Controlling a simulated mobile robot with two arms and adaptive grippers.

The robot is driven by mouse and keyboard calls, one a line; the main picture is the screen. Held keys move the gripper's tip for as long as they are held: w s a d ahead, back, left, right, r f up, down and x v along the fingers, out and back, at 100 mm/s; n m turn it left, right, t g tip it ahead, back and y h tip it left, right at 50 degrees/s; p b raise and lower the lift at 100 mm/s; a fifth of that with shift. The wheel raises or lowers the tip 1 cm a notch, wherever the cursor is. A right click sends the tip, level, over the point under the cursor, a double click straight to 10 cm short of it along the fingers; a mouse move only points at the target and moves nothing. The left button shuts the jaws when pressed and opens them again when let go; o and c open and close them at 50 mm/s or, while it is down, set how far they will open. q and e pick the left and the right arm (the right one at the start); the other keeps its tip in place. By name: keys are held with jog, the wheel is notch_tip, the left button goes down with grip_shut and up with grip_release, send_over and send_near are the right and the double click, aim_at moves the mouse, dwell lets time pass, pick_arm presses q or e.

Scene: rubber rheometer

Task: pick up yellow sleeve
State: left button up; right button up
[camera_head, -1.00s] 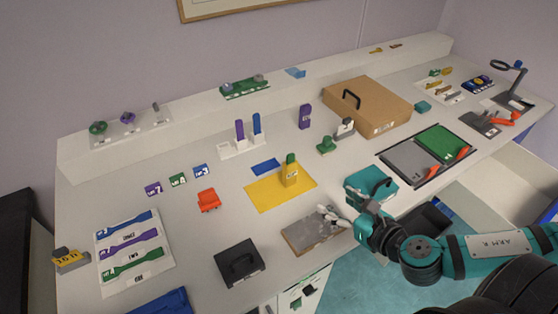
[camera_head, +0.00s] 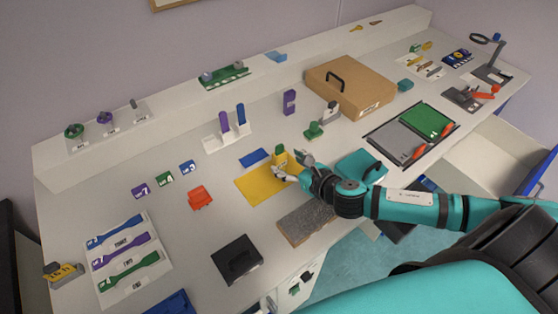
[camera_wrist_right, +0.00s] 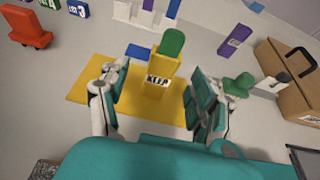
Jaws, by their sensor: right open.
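The yellow sleeve (camera_wrist_right: 159,85) with a "KEEP" label stands upright on the yellow mat (camera_wrist_right: 88,92), with a green piece (camera_wrist_right: 172,42) at its top. In the head view the sleeve (camera_head: 281,158) is partly covered by my right gripper (camera_head: 290,170), while the mat (camera_head: 253,190) lies below it. In the right wrist view my right gripper (camera_wrist_right: 150,95) is open, with one finger on each side of the sleeve and gaps showing between fingers and sleeve. My left gripper is not in view.
A blue flat piece (camera_head: 254,158) lies behind the mat. A green stamp-like object (camera_head: 313,131), a teal box (camera_head: 360,166) and a grey rough plate (camera_head: 306,222) are close to my right arm. A red-orange object (camera_head: 200,197) stands left of the mat.

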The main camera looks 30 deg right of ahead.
aim_at(282, 159)
jog(key=shift+w, duration=0.25)
jog(key=shift+w+f, duration=0.15)
jog(key=shift+w, duration=0.05)
jog(key=p+x, duration=0.1)
jog(key=x, duration=0.3)
jog(key=shift+w+f, duration=0.25)
jog(key=shift+w, duration=0.1)
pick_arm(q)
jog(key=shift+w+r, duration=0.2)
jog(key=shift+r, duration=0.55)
pick_arm(e)
jog(key=shift+d, duration=0.1)
jog(key=c, duration=1.3)
jog(key=shift+o, duration=0.2)
